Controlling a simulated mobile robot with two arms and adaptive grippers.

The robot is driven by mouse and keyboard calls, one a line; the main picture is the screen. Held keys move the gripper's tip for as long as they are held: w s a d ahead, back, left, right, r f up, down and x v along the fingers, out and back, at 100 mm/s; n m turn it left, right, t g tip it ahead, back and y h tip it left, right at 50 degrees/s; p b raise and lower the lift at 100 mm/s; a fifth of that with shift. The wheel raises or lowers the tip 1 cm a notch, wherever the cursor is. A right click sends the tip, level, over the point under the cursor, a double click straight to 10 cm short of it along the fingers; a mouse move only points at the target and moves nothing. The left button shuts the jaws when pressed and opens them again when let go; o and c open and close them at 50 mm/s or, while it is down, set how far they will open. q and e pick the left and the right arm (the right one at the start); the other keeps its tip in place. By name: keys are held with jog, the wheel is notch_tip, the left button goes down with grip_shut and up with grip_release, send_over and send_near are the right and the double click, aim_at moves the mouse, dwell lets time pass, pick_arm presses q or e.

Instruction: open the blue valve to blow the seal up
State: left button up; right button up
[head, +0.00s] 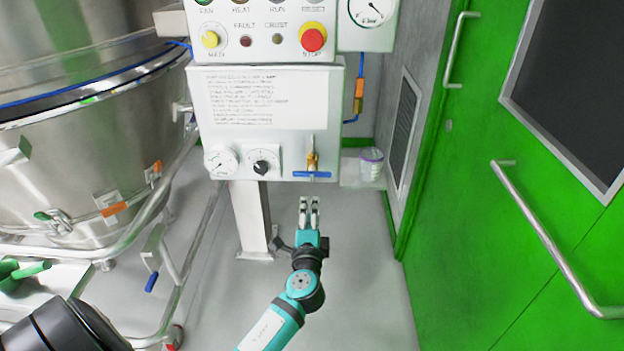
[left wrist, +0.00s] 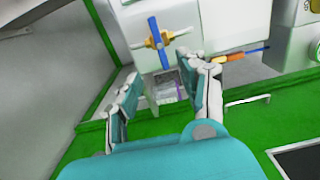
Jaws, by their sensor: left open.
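The blue valve's handle (head: 311,174) lies level across its brass body (head: 312,160) at the bottom right of the white control panel (head: 262,110). In the left wrist view the blue handle (left wrist: 154,38) stands nearly upright in the picture, across the brass body, beyond the fingertips. My left gripper (head: 309,204) is open and empty, just below the handle in the head view and apart from it. Its spread fingers (left wrist: 168,75) also show in the left wrist view, with nothing between them touching. My right gripper is not in view.
A dial (head: 221,161) and a black knob (head: 262,165) sit left of the valve. A red stop button (head: 312,39) is above. A steel vessel (head: 90,130) with a blue band stands left. A green door (head: 500,200) is right. A white tub (head: 371,163) is behind.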

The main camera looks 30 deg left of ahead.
pick_arm(q)
send_near(312, 176)
jog(key=x, duration=0.3)
jog(key=b+x, duration=0.1)
jog(key=x, duration=0.5)
jog(key=shift+w+a, duration=0.25)
jog(key=shift+w, duration=0.05)
jog(key=shift+w+a, duration=0.25)
jog(key=shift+w, duration=0.15)
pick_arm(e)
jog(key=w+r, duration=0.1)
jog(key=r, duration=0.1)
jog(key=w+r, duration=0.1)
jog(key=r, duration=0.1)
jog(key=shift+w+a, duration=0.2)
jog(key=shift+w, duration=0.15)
pick_arm(q)
grip_shut()
